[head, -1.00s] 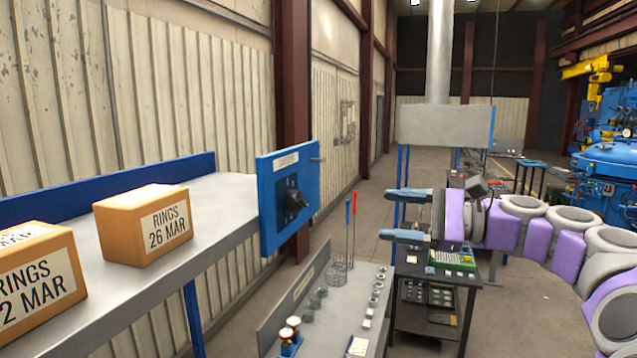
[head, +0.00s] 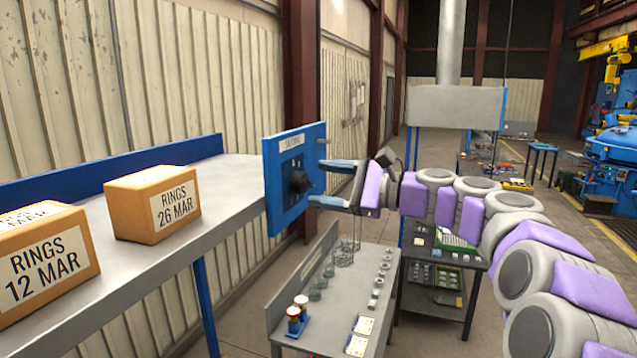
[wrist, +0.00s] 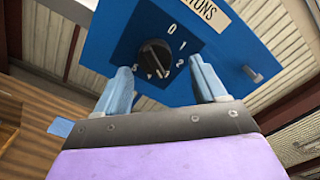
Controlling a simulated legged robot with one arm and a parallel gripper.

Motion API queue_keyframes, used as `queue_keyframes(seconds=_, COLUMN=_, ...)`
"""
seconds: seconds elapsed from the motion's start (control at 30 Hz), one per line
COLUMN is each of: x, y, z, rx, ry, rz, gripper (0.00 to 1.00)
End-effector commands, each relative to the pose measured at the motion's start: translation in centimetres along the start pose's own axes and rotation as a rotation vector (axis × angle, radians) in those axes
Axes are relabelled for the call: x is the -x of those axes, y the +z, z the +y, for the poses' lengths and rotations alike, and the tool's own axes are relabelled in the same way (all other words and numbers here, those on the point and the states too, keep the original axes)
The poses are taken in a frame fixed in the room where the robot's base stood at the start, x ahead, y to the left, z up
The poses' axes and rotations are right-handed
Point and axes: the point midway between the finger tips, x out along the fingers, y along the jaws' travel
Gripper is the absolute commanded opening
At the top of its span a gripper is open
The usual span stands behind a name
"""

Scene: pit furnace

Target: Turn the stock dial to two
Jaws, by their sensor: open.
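The stock dial (wrist: 155,58) is a black knob on a blue panel (wrist: 100,45), with white figures around it; 0, 1 and 2 show on its right side. A pale mark runs across the knob toward the lower right, but I cannot tell exactly which figure it points at. In the head view the dial (head: 298,182) is a dark knob on the panel's face. My gripper (head: 318,183) is open, its two blue fingers pointing at the dial. In the wrist view my gripper (wrist: 161,72) has a finger on either side of the dial's lower part; contact cannot be told.
A peg (wrist: 252,74) sticks out of the panel right of the dial. A grey shelf (head: 222,190) with cardboard boxes (head: 155,205) stands left of the panel. Below is a low bench (head: 330,325) with small parts and cups. Open floor lies beyond at the right.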

Motion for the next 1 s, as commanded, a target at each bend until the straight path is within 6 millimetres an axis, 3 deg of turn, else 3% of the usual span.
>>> queue_keyframes(seconds=0.2, x=-2.4, y=0.3, z=0.4, rx=0.002, ry=0.008, rz=0.000, gripper=0.71)
queue_keyframes(seconds=0.5, x=-2.0, y=0.1, z=0.1, rx=0.001, ry=0.004, rz=-0.002, gripper=0.71)
queue_keyframes(seconds=1.0, x=-1.9, y=0.2, z=0.1, rx=0.001, ry=0.002, rz=-0.002, gripper=0.22)
